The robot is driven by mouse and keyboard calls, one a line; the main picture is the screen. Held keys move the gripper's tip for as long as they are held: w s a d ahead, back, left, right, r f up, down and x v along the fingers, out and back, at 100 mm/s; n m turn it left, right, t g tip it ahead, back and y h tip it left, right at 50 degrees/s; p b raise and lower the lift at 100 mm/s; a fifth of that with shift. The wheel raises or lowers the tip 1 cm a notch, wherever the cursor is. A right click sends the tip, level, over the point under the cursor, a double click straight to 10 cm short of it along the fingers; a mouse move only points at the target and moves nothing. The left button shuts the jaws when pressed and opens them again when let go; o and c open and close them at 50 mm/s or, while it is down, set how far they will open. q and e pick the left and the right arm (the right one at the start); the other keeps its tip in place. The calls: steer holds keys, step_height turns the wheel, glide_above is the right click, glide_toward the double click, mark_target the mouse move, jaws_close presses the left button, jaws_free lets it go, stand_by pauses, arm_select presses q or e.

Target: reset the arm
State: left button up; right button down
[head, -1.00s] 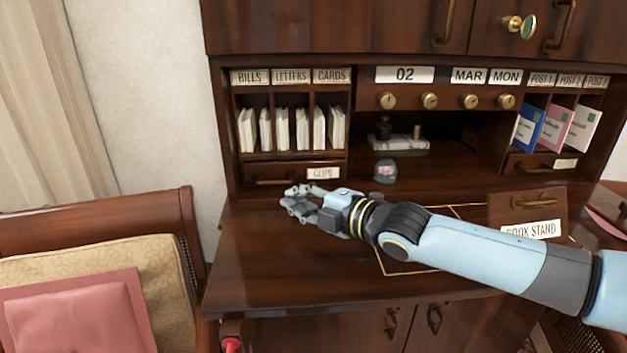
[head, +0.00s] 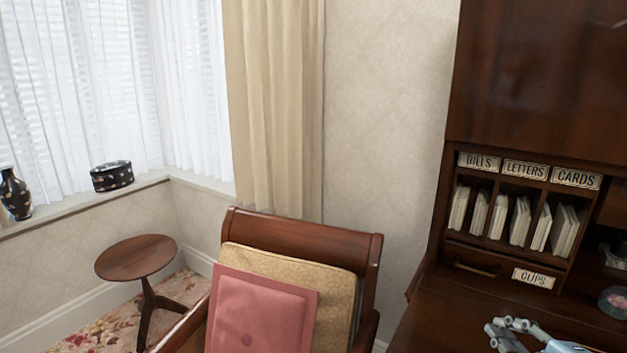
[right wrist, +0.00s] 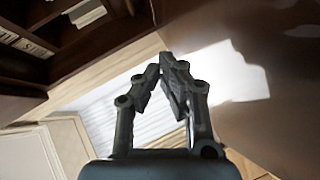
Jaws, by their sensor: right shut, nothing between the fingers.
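My right gripper (head: 500,332) shows at the bottom right of the head view, over the desk's dark wooden top (head: 455,310). Only its fingers and a bit of light blue arm show there. In the right wrist view its two grey fingers (right wrist: 165,78) come together at the tips, with nothing between them. The drawer labelled CLIPS (head: 497,268) is behind the gripper in the head view. My left gripper is in neither view.
A wooden chair (head: 300,236) with a pink cushion (head: 262,310) stands left of the desk. A small round table (head: 136,257) is further left. A black vase (head: 15,194) and a black box (head: 112,176) stand on the windowsill. Above the CLIPS drawer are slots with envelopes (head: 520,220).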

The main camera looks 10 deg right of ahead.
steer(key=s+a+m+g, duration=0.1)
steer(key=s+m, duration=0.1)
steer(key=s+a+m+g, duration=0.2)
steer(key=s+a+m+g+h, duration=0.1)
steer(key=s+a+m+g, duration=0.1)
steer(key=s, duration=0.1)
steer(key=shift+a+f+m, duration=0.1)
steer(key=shift+a+m, duration=0.15)
steer(key=shift+m, duration=0.15)
steer(key=s+a+r+m+g, duration=0.2)
steer(key=s+m+g, duration=0.15)
steer(key=s, duration=0.35)
steer(key=s+a+r+m+g, duration=0.1)
steer(key=s+m+g, duration=0.1)
steer(key=s+m, duration=0.3)
steer(key=s+d+f+n+g+b, duration=0.2)
steer(key=f+b, duration=1.1)
steer(key=f, duration=2.8)
steer(key=s+f+b, duration=0.4)
steer(key=s+f, duration=0.5)
steer(key=f, duration=0.3)
steer(key=s+d+f+b, duration=0.1)
steer(key=s+f+b, duration=0.4)
steer(key=s+f, duration=0.5)
steer(key=shift+s+d+f+m+g+h+b, duration=0.3)
steer(key=shift+f+m+g, duration=0.15)
steer(key=shift+f, duration=0.4)
